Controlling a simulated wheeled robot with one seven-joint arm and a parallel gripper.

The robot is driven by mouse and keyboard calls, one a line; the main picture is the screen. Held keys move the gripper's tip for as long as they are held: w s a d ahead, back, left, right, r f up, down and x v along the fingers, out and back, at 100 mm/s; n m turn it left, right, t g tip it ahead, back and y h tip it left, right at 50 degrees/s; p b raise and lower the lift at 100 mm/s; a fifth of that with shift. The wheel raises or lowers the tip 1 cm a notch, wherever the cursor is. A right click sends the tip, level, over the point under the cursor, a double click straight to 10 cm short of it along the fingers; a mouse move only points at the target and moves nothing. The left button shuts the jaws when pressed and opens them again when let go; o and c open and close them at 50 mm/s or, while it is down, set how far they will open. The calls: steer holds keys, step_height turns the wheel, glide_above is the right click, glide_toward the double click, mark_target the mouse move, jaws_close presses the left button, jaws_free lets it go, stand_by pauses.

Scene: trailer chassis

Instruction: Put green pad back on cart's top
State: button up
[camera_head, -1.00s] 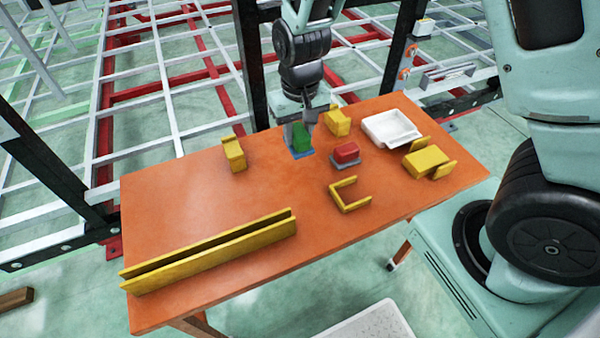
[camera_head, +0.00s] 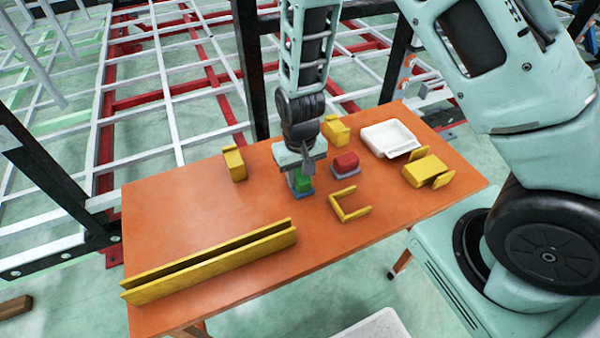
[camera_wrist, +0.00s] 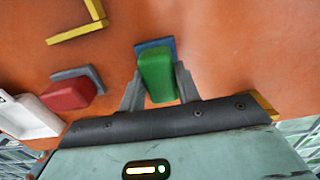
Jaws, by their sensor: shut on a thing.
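The green pad (camera_head: 303,184), a green block with a blue base (camera_head: 302,195), is at the middle of the cart's orange top (camera_head: 200,200). My gripper (camera_head: 306,172) points down from above and is shut on the green pad. In the wrist view, the gripper's fingers (camera_wrist: 158,88) stand on either side of the green pad (camera_wrist: 157,76), with the blue base (camera_wrist: 155,43) at its far end. I cannot tell whether the base touches the orange top.
A red block on a grey base (camera_head: 345,164) is close on the right. A yellow bracket (camera_head: 348,204) lies to the front right, and yellow blocks (camera_head: 234,163) (camera_head: 336,131) (camera_head: 426,171) and a white tray (camera_head: 388,138) stand around. A long yellow channel (camera_head: 210,262) lies front left. The front middle is clear.

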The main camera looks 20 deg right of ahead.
mark_target(300, 173)
steer(key=o, duration=0.9)
step_height(300, 173, up, 12)
steer(key=s+a+r+n, duration=0.2)
steer(key=s+r, duration=0.1)
steer(key=s, duration=0.3)
steer(key=s+a+r+n, duration=0.2)
steer(key=s+r+n, duration=0.1)
steer(key=s, duration=0.4)
steer(key=s+a+r+n, duration=0.2)
steer(key=s+r, duration=0.2)
steer(key=s, duration=0.3)
steer(key=shift+a+n+y+b, duration=0.1)
steer(key=shift+n+y+b, duration=0.2)
steer(key=shift+n, duration=0.1)
